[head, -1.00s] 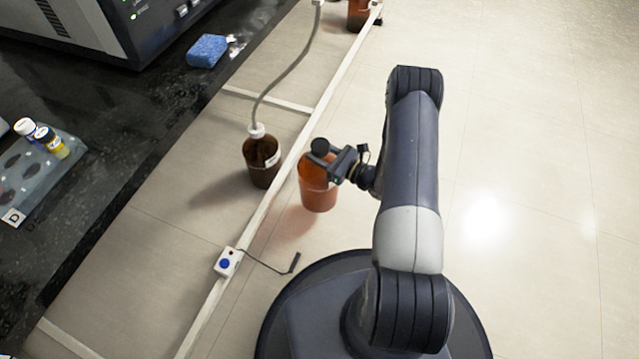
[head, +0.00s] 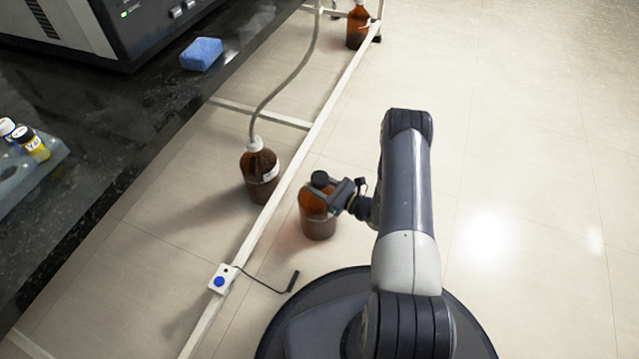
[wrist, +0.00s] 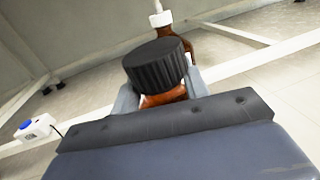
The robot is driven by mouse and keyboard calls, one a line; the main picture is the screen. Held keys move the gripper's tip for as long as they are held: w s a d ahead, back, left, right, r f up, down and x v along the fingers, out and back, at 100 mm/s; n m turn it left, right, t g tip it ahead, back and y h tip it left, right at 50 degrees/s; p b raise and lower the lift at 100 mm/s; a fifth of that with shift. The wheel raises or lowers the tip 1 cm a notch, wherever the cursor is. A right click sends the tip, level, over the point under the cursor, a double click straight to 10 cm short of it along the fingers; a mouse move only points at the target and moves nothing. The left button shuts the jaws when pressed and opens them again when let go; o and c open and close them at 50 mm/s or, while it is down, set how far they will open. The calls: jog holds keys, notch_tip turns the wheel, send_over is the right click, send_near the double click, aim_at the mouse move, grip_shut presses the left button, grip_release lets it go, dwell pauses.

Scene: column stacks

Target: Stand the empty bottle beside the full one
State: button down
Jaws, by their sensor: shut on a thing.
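My gripper (head: 338,192) is shut on an amber bottle (head: 318,224) with a black cap, gripping it near the neck. The bottle is about upright; I cannot tell whether its base touches the floor. In the wrist view its black cap (wrist: 157,66) hides most of it. A second amber bottle (head: 259,180), with a white cap and a grey tube, stands on the floor left of mine, across a white rail. It also shows behind the cap in the wrist view (wrist: 181,46). A third amber bottle (head: 357,29) stands farther back. Fill levels are unclear.
The white frame rail (head: 295,180) runs along the floor between the held bottle and the tubed one. A white box with a blue button (head: 222,280) sits on it, its black lead on the floor. The dark bench (head: 110,130) overhangs at left. The right floor is clear.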

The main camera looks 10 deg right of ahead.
jog(key=shift+f, duration=0.15)
jog(key=c, duration=0.8)
grip_release()
jog(key=shift+o, duration=0.2)
jog(key=shift+r, duration=0.2)
jog(key=shift+s+d, duration=0.2)
jog(key=shift+d, duration=0.05)
jog(key=p+v, duration=0.3)
jog(key=v, duration=0.8)
jog(key=shift+s, duration=0.15)
jog(key=shift+d, duration=0.1)
